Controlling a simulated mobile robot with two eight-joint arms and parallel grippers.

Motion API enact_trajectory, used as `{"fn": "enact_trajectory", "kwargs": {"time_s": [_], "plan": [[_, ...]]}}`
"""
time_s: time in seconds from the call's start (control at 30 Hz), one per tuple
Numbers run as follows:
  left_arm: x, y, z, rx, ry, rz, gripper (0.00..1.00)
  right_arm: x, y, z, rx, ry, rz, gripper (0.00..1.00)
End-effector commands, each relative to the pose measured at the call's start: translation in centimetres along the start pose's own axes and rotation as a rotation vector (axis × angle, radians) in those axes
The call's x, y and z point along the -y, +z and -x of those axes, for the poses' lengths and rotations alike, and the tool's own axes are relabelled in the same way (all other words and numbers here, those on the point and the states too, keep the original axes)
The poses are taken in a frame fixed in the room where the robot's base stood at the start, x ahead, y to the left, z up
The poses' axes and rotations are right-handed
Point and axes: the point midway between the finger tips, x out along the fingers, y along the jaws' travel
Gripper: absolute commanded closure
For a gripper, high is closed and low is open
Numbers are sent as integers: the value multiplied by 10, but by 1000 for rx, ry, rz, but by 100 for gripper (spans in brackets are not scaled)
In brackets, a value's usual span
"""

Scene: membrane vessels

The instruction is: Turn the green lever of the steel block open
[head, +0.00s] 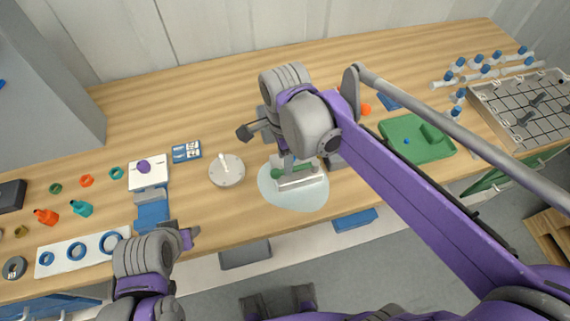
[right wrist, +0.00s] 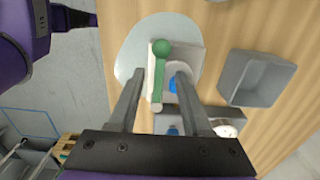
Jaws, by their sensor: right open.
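The steel block (head: 304,180) stands on a pale round mat (head: 293,201) near the table's front edge. Its green lever (head: 281,173) is partly covered by my right gripper in the head view. In the right wrist view the green lever (right wrist: 160,72) runs lengthwise along the block (right wrist: 197,53), with its green ball at the far end. My right gripper (right wrist: 157,78) is open above the block, its fingers on either side of the lever in the picture; I see no contact. My left gripper (head: 187,237) is near the front edge, left of the block; its jaws are unclear.
A grey open bin (right wrist: 258,78) stands beside the block. A round white dial base (head: 227,171) is left of the block. A green tray (head: 418,138) and a gridded rack (head: 520,110) are to the right. Small fittings and rings lie at left. The back of the table is clear.

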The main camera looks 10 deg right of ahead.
Motion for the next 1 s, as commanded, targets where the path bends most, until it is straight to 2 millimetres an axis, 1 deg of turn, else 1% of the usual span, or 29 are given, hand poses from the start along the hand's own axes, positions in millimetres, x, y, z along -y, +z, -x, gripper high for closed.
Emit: {"fn": "enact_trajectory", "kwargs": {"time_s": [0.03,0.2,0.33,0.57,0.6,0.67,0.7,0.83,0.87,1.0], "plan": [[0,1,-1,1,0,0,50,0,0,-10,0,0,0,51],[0,2,-2,2,0,0,50,0,0,-28,0,0,0,51],[0,2,-3,2,0,0,50,0,0,-33,0,-1,0,51],[0,2,-3,2,0,0,50,0,0,-34,0,-1,0,51],[0,2,-3,2,0,0,50,0,0,-34,0,-1,0,55],[0,2,-3,2,0,0,50,0,0,-34,0,-1,0,66],[0,2,-3,2,0,0,50,0,0,-34,0,-1,0,73],[0,2,-3,2,0,0,50,0,0,-34,0,-1,0,96],[0,2,-3,2,0,0,50,0,0,-34,0,-1,1,100],[0,2,-3,2,0,0,50,0,0,-33,0,-1,1,100]]}}
